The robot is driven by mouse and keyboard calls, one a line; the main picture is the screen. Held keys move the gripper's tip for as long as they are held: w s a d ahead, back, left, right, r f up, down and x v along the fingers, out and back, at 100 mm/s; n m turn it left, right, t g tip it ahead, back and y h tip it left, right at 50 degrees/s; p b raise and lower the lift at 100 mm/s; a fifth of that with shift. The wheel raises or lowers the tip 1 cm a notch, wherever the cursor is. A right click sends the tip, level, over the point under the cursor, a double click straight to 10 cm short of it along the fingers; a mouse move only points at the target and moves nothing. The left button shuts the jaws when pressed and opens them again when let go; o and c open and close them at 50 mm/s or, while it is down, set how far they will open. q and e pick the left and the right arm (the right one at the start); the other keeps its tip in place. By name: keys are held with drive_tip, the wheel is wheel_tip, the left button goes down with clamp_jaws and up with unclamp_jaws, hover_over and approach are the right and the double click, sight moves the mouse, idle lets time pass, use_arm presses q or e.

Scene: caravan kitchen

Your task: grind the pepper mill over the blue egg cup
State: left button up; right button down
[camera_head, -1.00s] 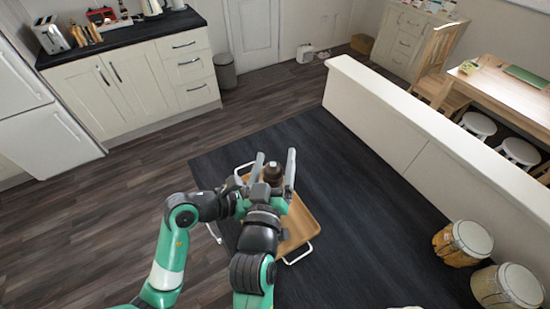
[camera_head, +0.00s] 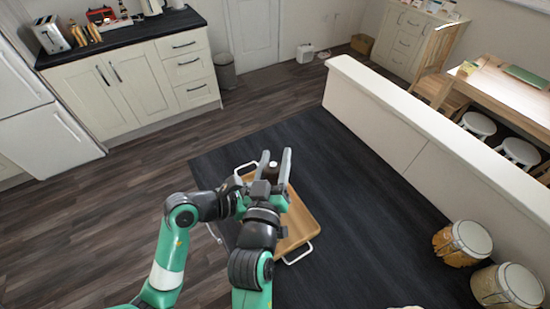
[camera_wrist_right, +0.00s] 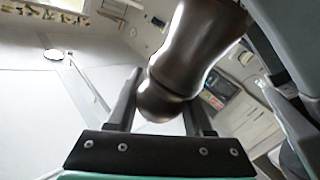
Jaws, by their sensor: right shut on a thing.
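The dark brown pepper mill (camera_head: 272,165) shows only at its top in the head view, between the two fingers of my right gripper (camera_head: 276,158). In the right wrist view the glossy mill (camera_wrist_right: 196,45) runs up and to the right, its rounded knob between the fingers of the right gripper (camera_wrist_right: 160,105), which is shut on it. My left arm reaches in beside the right wrist. Its fingers are mostly hidden in the head view; grey parts at the right of the wrist view lie close to the mill. I cannot make out the blue egg cup.
A wooden tray (camera_head: 302,222) with white handles lies under my arms on the dark surface (camera_head: 350,200). That surface is clear to the right of the tray. A low white partition (camera_head: 400,125) runs behind it. Two drum-like stools (camera_head: 462,243) stand at the lower right.

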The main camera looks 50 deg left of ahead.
drive_tip(key=shift+w+d+m+t+h, duration=0.1)
drive_tip(key=shift+d+m+t+h, duration=0.05)
drive_tip(key=shift+m+t+h, duration=0.65)
drive_tip(key=shift+c, duration=1.4)
unclamp_jaws()
drive_tip(key=v, duration=1.2)
drive_tip(key=shift+r, duration=0.2)
